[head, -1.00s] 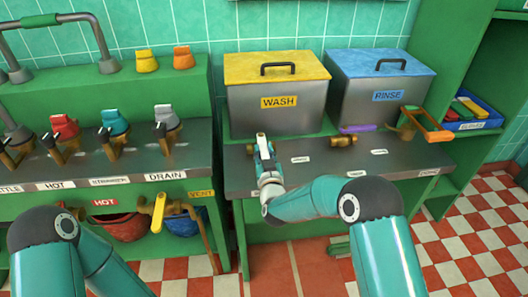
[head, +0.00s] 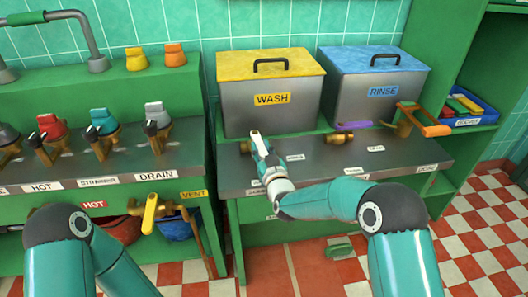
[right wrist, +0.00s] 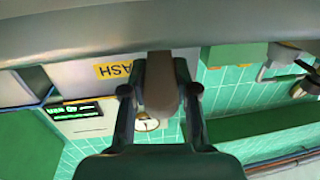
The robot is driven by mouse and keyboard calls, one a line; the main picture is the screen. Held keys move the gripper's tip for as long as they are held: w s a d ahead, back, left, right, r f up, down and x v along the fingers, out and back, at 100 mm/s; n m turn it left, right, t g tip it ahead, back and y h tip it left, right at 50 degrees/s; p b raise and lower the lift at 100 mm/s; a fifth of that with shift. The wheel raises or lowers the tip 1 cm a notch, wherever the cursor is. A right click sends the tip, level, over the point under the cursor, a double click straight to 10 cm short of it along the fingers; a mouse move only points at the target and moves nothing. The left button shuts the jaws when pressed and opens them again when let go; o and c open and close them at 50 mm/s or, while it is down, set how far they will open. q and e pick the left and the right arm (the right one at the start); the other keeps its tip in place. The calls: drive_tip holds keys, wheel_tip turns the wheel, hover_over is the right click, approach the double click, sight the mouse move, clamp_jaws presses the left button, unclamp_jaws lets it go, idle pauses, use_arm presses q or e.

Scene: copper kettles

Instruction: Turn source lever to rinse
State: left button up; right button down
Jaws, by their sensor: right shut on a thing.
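My right gripper (head: 256,142) is over the dark counter in front of the wash tank (head: 262,108), which has a yellow lid and a WASH label. In the right wrist view the gripper (right wrist: 162,100) is shut on a brownish tapered lever (right wrist: 162,82), between its two fingers. In the head view the gripper mostly hides this lever, and a brass fitting shows beside it. The rinse tank (head: 368,105), blue-lidded and labelled RINSE, stands to the right. My left arm enters at lower left; its gripper is out of view.
A purple lever (head: 353,125) and an orange lever (head: 433,130) stand on brass fittings along the counter (head: 320,170). At left, a bench (head: 100,165) carries several coloured taps. A yellow valve handle (head: 150,212) sticks out below it. Checkered floor is open at right.

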drive_tip(key=shift+r, duration=0.1)
drive_tip(key=c, duration=0.9)
unclamp_jaws()
drive_tip(key=shift+s, duration=0.1)
drive_tip(key=v, duration=1.2)
drive_tip(key=shift+d, duration=0.1)
